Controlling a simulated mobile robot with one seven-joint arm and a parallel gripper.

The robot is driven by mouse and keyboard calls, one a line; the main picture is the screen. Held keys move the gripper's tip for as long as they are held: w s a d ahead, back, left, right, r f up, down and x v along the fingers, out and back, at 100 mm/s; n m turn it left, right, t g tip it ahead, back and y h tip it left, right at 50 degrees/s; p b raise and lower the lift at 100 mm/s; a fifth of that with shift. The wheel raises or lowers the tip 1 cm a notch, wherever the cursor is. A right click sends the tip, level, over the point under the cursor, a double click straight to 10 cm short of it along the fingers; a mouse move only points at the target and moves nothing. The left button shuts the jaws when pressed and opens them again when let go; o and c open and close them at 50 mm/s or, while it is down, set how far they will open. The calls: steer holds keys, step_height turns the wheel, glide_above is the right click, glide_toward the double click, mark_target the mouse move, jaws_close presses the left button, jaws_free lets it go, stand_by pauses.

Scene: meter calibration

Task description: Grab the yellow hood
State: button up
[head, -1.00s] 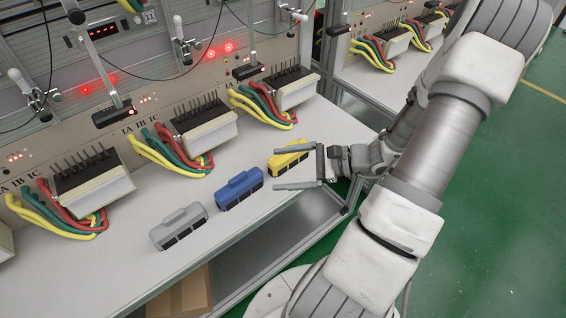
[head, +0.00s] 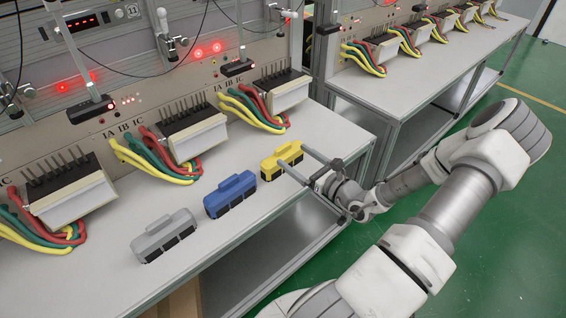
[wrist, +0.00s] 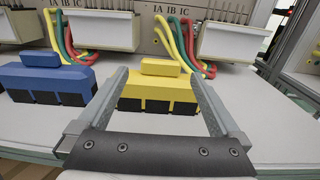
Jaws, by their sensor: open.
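The yellow hood (head: 282,160) sits upright on the grey bench shelf, at the right end of a row of three hoods. In the wrist view the yellow hood (wrist: 160,88) lies ahead, between my two fingers in the picture. My gripper (head: 306,164) is open and empty, with its fingers pointing at the hood from the bench's front edge. In the wrist view my gripper (wrist: 158,85) has a finger on each side of the hood's image. I cannot tell whether the fingertips reach past its front face.
A blue hood (head: 230,195) and a grey hood (head: 164,236) stand to the left on the bench (head: 215,262). Behind them are meter blocks (head: 196,138) with red, green and yellow cables. The shelf right of the yellow hood is clear.

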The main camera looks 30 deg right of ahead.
mark_target(285, 150)
steer(key=w, duration=0.3)
steer(key=shift+w+a+b, duration=0.3)
steer(key=w, duration=0.1)
steer(key=w+b, duration=0.1)
steer(key=w, duration=0.1)
steer(key=w+b, duration=0.1)
steer(key=shift+w+a+f, duration=0.25)
steer(key=shift+w+a, duration=0.05)
steer(key=shift+w, duration=0.05)
steer(key=shift+w+a+r, duration=0.1)
steer(key=shift+w+r, duration=0.05)
steer(key=shift+w, duration=0.2)
steer(key=shift+c, duration=0.3)
steer(key=c, duration=1.2)
steer(key=shift+c, duration=0.2)
